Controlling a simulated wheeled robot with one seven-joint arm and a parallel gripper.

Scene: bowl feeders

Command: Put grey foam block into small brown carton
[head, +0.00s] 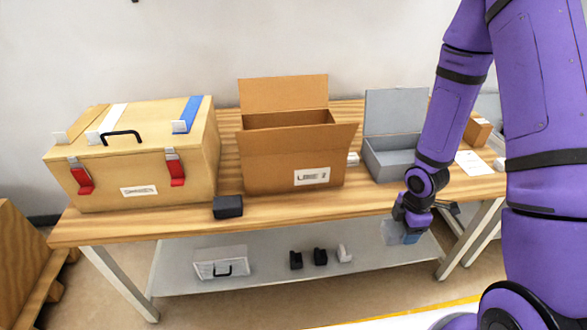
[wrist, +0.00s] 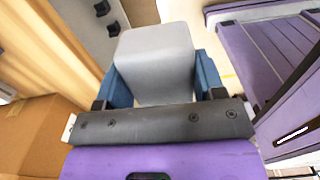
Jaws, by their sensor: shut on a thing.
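The grey foam block (wrist: 155,60) is held between the two blue fingers of my gripper (wrist: 153,85) in the wrist view. In the head view my gripper (head: 408,234) hangs in front of the table's front edge at the right, and the pale block (head: 391,232) shows beside the blue finger. An open brown carton (head: 270,168) with raised flaps and a white label stands mid-table, left of my gripper. A smaller brown box (head: 479,131) stands at the back right, partly behind my arm; I cannot tell whether it is open.
A wooden case (head: 150,165) with red latches stands at the left of the table (head: 180,222). A black block (head: 228,207) lies near the front edge. An open grey box (head: 395,158) stands right of the carton. The lower shelf (head: 270,270) holds a clear case and several small parts.

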